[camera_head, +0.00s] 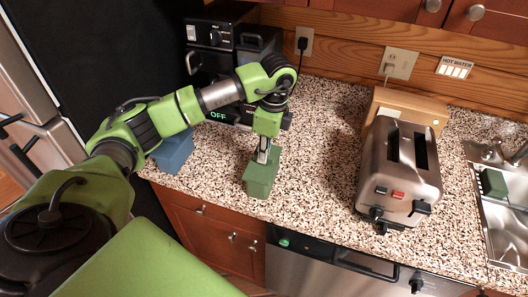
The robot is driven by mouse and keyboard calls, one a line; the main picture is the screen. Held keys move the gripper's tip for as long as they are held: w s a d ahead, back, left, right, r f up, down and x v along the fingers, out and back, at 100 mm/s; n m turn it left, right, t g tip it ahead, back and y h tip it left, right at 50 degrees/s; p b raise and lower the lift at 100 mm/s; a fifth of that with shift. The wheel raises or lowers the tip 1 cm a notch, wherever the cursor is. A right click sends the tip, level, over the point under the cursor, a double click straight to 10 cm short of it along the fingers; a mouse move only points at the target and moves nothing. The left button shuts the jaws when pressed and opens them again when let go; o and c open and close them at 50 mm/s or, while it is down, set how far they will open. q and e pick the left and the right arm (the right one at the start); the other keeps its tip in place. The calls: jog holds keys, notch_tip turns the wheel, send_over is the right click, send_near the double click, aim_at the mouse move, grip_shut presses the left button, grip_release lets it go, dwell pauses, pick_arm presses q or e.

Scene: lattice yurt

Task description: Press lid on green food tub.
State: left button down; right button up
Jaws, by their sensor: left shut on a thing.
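The green food tub (259,186) stands upright on the speckled counter, near its front edge, left of the toaster. A flat top of the same green, which looks like its lid (252,167), is on it; I cannot see whether it is fully seated. My left gripper (263,157) reaches down from above, with its fingers shut at the top of the tub, on what looks like the lid. The fingers hide part of that top. My right gripper is not in view.
A steel toaster (402,172) stands right of the tub, before a wooden box (410,104). A blue tub (173,153) is at the left, partly behind my arm. A dark coffee machine (215,60) stands behind. The sink (510,225) holds a green block (493,184). Counter between tub and toaster is clear.

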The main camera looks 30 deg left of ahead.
pick_arm(q)
jog(key=shift+f+b, duration=0.35)
jog(key=shift+f, duration=0.1)
dwell(1.1)
jog(key=c, duration=1.6)
grip_release()
jog(key=shift+r+p, duration=2.35)
jog(key=shift+r, duration=1.2)
jog(key=shift+c, duration=0.2)
grip_shut()
